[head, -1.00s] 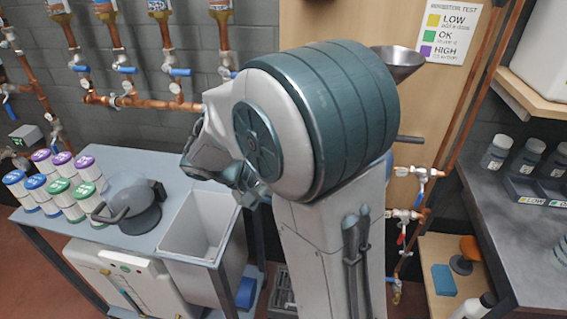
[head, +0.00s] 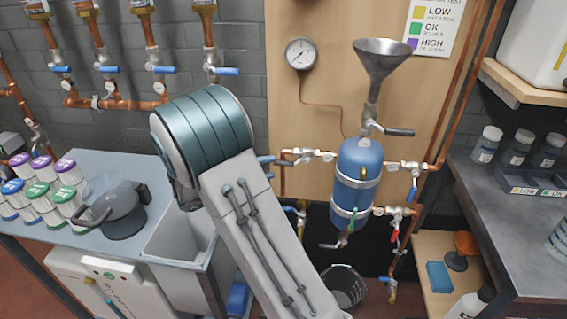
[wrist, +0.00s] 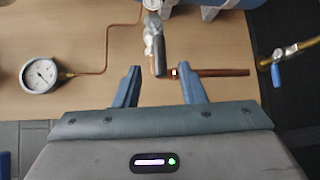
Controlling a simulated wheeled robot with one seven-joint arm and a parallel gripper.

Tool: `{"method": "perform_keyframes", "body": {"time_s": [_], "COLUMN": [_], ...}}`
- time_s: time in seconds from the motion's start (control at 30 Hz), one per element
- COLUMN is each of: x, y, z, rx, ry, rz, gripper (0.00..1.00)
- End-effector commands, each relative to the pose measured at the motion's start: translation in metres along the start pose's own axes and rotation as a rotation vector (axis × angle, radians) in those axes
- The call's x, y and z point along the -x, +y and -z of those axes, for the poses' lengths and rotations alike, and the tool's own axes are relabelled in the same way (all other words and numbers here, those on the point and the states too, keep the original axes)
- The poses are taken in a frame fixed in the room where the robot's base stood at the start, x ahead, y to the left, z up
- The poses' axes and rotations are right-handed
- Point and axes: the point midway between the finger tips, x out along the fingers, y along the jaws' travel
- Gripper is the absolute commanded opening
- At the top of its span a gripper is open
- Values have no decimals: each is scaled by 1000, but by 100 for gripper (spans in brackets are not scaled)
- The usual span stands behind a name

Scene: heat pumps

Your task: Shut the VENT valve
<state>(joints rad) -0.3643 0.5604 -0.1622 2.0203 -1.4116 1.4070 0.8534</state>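A small valve (head: 308,155) sits on the short side pipe left of the blue tank (head: 360,180). No VENT label is readable, but this valve has an open copper stub. In the wrist view its grey lever (wrist: 154,52) lies roughly along the pipe, and the copper stub (wrist: 225,72) runs off to the right. My gripper (wrist: 159,67) is open, with one blue finger either side of the lever's end. Neither finger visibly touches the lever. In the head view my arm hides most of the gripper (head: 270,160).
A gauge (head: 300,54) hangs above on the wooden panel. A funnel (head: 384,60) with its own lever valve stands over the tank. Below are a blue-handled valve (wrist: 277,75) on a brass pipe and a black bucket (head: 345,288). A grey sink (head: 178,248) stands at left.

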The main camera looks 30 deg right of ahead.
Motion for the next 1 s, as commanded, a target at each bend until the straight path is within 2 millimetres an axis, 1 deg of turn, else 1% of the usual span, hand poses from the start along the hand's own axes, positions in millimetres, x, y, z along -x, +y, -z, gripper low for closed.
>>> {"method": "perform_keyframes", "body": {"time_s": [0.03, 0.1, 0.2, 0.3, 0.47, 0.73, 0.77, 0.8, 0.87, 1.0], "x": [-12, -25, -40, -51, -60, -61, -61, -61, -61, -61], "y": [0, 0, 0, 0, 0, 0, 0, 0, 0, 0], "z": [-1, -1, -1, -1, 0, 0, 0, 0, 0, 0], "rx": [2, 2, 2, 1, 1, 1, 1, 1, 1, 1], "ry": [-4, -3, -2, -2, 1, 0, 0, 0, 0, 0], "rz": [0, 0, 0, 1, 1, 1, 1, 1, 1, 1], "gripper": [37, 37, 37, 37, 37, 37, 29, 18, 1, 0]}}
